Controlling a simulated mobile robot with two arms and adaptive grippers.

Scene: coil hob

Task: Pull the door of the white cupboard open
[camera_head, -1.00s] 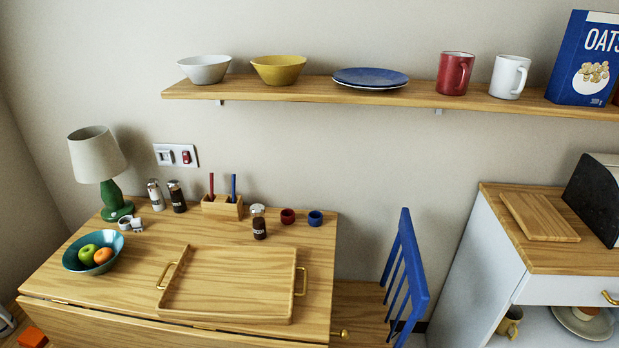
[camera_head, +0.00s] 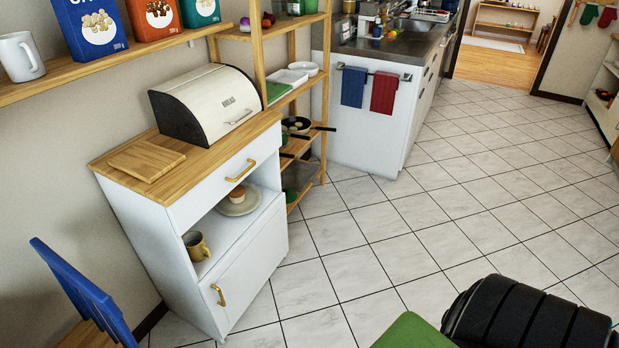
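The white cupboard (camera_head: 132,222) stands against the wall at left, with a wooden top. Its lower door (camera_head: 249,270) is shut and has a brass handle (camera_head: 218,295) near its left edge. Above the door is an open shelf with a yellow mug (camera_head: 196,246) and a plate (camera_head: 240,203) holding a small bun-like item. A drawer (camera_head: 225,180) with a brass handle sits above that shelf and looks shut. Neither of my grippers is in view.
A bread bin (camera_head: 212,104) and a wooden board (camera_head: 146,161) lie on the cupboard top. A blue chair (camera_head: 85,290) stands at lower left, near the cupboard. A wooden rack with pans (camera_head: 297,124) stands just beyond it. The tiled floor (camera_head: 380,245) before the door is clear.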

